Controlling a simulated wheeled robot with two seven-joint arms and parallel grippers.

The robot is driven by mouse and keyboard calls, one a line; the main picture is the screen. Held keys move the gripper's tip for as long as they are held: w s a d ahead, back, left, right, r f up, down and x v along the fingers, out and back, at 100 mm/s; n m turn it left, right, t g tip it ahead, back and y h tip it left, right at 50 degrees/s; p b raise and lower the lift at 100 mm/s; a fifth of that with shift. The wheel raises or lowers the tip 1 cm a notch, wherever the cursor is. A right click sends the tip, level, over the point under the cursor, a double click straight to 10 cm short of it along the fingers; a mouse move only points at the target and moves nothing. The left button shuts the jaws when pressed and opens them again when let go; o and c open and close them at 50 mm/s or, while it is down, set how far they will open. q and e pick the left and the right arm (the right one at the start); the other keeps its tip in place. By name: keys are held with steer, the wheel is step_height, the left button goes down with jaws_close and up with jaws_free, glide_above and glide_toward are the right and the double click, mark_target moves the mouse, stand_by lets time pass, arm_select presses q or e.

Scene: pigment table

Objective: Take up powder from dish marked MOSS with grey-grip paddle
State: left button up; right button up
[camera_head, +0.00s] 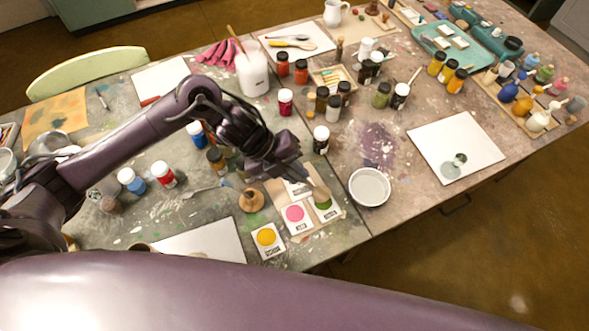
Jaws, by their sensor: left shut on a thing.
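My left gripper (292,172) is over the small cards near the front of the table, its fingers pointing down. It is shut on a thin tool, apparently the grey-grip paddle (314,187), mostly hidden by the fingers. The tool's lower end is at or just above a dish of green powder (323,203); I cannot tell whether it touches. The green dish sits on a white card whose label is too small to read; it may be the MOSS one. Beside it are a pink powder dish (295,213) and a yellow powder dish (266,237). My right gripper is not in view.
A white round bowl (369,187) stands right of the green dish. A wooden knob-like stand (251,200) is to the left. Several paint jars stand behind, including a dark one (321,139). A white sheet (455,147) with a grey-green patch lies at right.

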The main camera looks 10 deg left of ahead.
arm_select(q)
steer(key=shift+f+b, duration=0.35)
steer(key=shift+f, duration=0.15)
stand_by(0.4)
steer(key=shift+f+b, duration=0.4)
steer(key=shift+f, duration=0.05)
stand_by(0.3)
stand_by(0.9)
steer(key=shift+r+p, duration=2.9)
steer(key=shift+r, duration=0.65)
steer(key=shift+f, duration=0.1)
